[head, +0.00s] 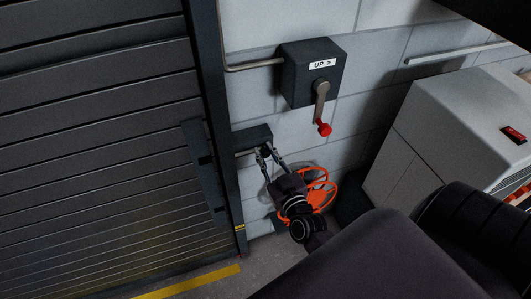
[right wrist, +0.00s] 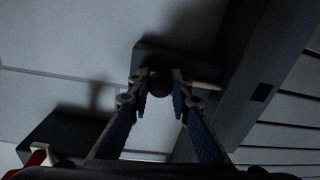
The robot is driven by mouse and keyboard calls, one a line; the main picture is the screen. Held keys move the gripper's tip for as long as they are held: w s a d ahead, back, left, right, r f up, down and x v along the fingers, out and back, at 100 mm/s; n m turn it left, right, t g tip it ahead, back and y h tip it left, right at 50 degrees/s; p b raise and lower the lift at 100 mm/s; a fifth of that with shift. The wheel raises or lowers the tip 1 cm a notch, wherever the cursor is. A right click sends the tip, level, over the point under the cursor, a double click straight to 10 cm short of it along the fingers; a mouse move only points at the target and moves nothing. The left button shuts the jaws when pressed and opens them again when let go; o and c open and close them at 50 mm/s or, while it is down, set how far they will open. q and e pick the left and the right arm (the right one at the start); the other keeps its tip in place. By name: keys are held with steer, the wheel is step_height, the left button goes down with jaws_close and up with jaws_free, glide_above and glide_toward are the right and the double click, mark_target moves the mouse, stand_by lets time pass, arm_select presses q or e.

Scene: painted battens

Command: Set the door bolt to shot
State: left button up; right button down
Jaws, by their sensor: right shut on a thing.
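The door bolt's dark housing (head: 252,134) is on the pale block wall just right of the door frame (head: 216,100). A pale rod (head: 243,154) shows between the housing and the frame. In the right wrist view the rod (right wrist: 207,86) points right toward the dark frame (right wrist: 255,60); I cannot tell whether its tip enters it. My right gripper (head: 265,149) reaches up to the bolt from below. It is shut on the round dark bolt knob (right wrist: 159,83), between its fingertips in the right wrist view. My left gripper is not in view.
A slatted dark shutter door (head: 90,130) fills the left. Above right of the bolt is a crank box (head: 300,88) labelled "UP >" with a red-knobbed handle (head: 323,128). An orange wheel (head: 322,194) is close behind my right wrist. A white cabinet (head: 430,130) stands at right.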

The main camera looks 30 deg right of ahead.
steer(key=a, duration=0.2)
steer(key=w+a+p, duration=0.1)
steer(key=a, duration=0.1)
steer(key=shift+a, duration=0.2)
steer(key=c, duration=2.2)
jaws_free()
steer(key=shift+f, duration=0.1)
steer(key=o, duration=0.5)
steer(key=shift+a, duration=0.15)
steer(key=shift+c, duration=0.2)
steer(key=shift+s, duration=0.25)
glide_toward(247, 149)
steer(key=s, duration=0.2)
steer(key=s+a, duration=0.1)
steer(key=s, duration=0.2)
steer(key=shift+s+a, duration=0.1)
steer(key=shift+s, duration=0.2)
